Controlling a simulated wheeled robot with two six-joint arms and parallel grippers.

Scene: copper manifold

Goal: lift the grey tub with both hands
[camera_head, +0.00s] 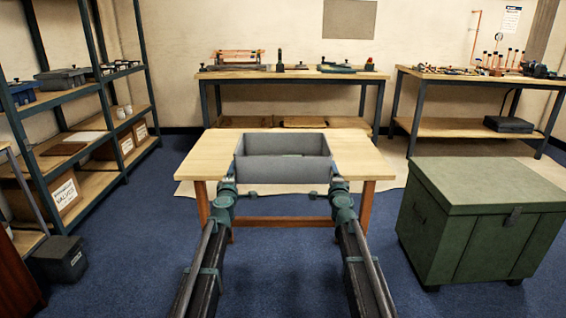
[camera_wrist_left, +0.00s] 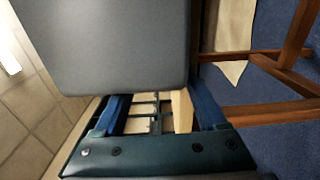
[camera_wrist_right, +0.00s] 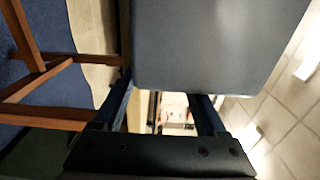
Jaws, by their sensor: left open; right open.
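The grey tub (camera_head: 290,170) is an open rectangular box at the front edge of the wooden table (camera_head: 210,158). It looks level and empty in what I see of its inside. My left gripper (camera_head: 229,172) is at its near left side, and my right gripper (camera_head: 337,172) is at its near right side. The tub wall fills the top of the left wrist view (camera_wrist_left: 115,45) and the right wrist view (camera_wrist_right: 215,45). Both grippers are open, with nothing visible between their fingers. Fingertips are partly hidden by the tub, so I cannot tell whether they touch it.
A green chest (camera_head: 485,215) stands on the floor at the right. A dark shelf rack (camera_head: 100,95) is at the left, with a small dark bin (camera_head: 60,260) near it. Two workbenches (camera_head: 290,73) (camera_head: 480,76) stand along the back wall. The tabletop beside the tub is bare.

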